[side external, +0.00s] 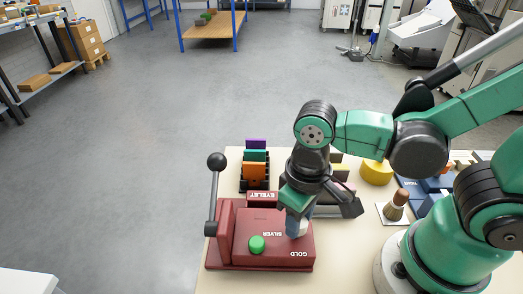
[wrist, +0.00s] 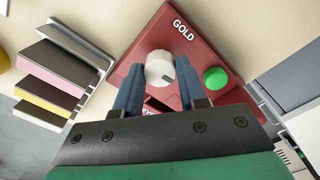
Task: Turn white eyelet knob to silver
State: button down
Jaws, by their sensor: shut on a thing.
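The red eyelet machine (side external: 265,222) stands on the table, its top printed EYELET, SILVER and GOLD. In the wrist view its white round knob (wrist: 159,67) sits on the red top (wrist: 203,55), below the word GOLD. A dark mark on the knob points to the lower right, towards the green button (wrist: 215,80). The SILVER word is mostly hidden by my gripper there. My gripper (wrist: 160,76) points down, its blue fingers on either side of the knob, shut on it. In the side view my gripper (side external: 298,222) covers much of the knob.
A lever with a black ball (side external: 217,161) rises at the machine's left. A rack of coloured cards (side external: 255,172) stands behind it. A yellow round block (side external: 376,172) and a brush (side external: 397,204) are to the right, near my arm.

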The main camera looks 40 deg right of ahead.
jog(key=shift+m, duration=0.6)
jog(key=shift+c, duration=2.4)
grip_release()
jog(key=shift+r, duration=0.1)
jog(key=shift+r, duration=2.7)
